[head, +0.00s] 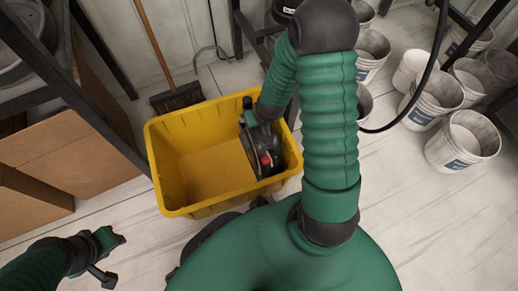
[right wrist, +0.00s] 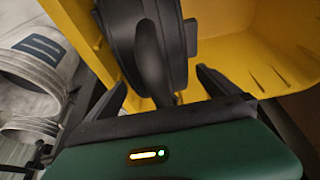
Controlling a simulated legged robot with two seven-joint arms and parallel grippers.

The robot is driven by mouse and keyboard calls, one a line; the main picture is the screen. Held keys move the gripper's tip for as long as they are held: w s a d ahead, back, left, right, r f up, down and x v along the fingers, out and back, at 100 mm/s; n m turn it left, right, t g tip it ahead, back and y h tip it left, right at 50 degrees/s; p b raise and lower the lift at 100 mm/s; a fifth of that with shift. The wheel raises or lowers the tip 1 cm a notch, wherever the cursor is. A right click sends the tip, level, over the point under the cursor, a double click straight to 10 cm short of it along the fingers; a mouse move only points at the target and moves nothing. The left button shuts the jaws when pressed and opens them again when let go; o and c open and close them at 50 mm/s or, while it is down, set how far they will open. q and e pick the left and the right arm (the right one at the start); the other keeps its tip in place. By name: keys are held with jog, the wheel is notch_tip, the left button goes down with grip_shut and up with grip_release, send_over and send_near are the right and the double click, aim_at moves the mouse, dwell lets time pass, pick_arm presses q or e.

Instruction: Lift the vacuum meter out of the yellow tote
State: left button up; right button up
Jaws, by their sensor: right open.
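The yellow tote (head: 165,150) stands on the floor in the head view, and its wall (right wrist: 245,50) fills the back of the right wrist view. The vacuum meter (head: 263,150), dark and round with a red part, sits inside the tote at its right end. In the right wrist view the dark meter (right wrist: 150,45) stands between the two black fingers of my right gripper (right wrist: 160,85). The fingers are apart, one on each side of the meter's narrow lower part. My left gripper (head: 108,258) is at the lower left, away from the tote; its finger gap is unclear.
White buckets (head: 465,140) stand at the right. Cardboard boxes (head: 60,135) and a dark shelf frame (head: 105,130) are at the left. A broom (head: 175,97) leans behind the tote. The floor left of the tote is mostly clear.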

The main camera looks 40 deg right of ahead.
jog(key=shift+r, duration=0.1)
jog(key=c, duration=2.1)
jog(key=shift+w+d+r, duration=0.1)
jog(key=shift+c, duration=0.2)
